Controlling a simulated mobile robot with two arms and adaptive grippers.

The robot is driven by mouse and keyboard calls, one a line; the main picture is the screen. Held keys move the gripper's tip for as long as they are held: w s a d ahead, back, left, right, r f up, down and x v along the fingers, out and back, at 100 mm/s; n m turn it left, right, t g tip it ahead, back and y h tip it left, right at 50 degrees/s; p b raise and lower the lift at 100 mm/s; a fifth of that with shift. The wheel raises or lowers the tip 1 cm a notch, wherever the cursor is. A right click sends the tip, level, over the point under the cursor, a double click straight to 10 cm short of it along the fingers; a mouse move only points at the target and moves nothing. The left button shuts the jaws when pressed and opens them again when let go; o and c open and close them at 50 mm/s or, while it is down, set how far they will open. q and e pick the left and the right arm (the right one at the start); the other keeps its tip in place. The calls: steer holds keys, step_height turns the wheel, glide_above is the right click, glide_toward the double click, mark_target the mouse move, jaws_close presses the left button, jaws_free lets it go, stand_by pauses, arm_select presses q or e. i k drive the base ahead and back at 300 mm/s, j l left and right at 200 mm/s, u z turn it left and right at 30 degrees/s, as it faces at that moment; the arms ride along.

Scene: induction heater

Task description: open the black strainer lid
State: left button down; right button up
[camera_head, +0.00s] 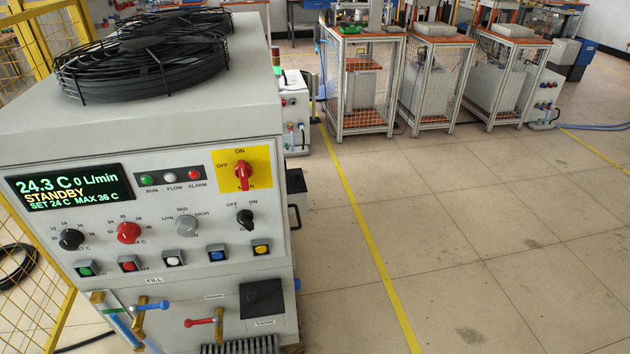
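The grey-white machine (150,160) stands at the left, with a control panel on its front. A square black cover (262,299) with a small round knob sits low on the front at the right, just above a label reading TANK. It looks closed and flush with the front. I cannot tell for certain that it is the strainer lid; no readable label says strainer. A black box-like part (295,182) with a handle sticks out at the machine's right side. Neither of my grippers is in view.
A blue-handled valve (150,305) and a red-handled valve (203,322) are left of the black cover. Black fans (145,58) top the machine. A yellow mesh fence (25,300) stands at the left. The tiled floor (480,230) to the right is clear; framed workbenches (365,80) stand behind.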

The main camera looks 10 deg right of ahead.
mark_target(295, 182)
steer(key=l, duration=0.3)
steer(key=k+l, duration=0.15)
steer(key=l, duration=0.15)
steer(key=i+l+u, duration=0.1)
steer(key=u, duration=0.55)
steer(key=i+l+u, duration=0.15)
steer(key=l+u, duration=0.3)
steer(key=l, duration=0.2)
steer(key=l+u, duration=0.4)
steer(key=l, duration=0.25)
steer(key=i, duration=0.05)
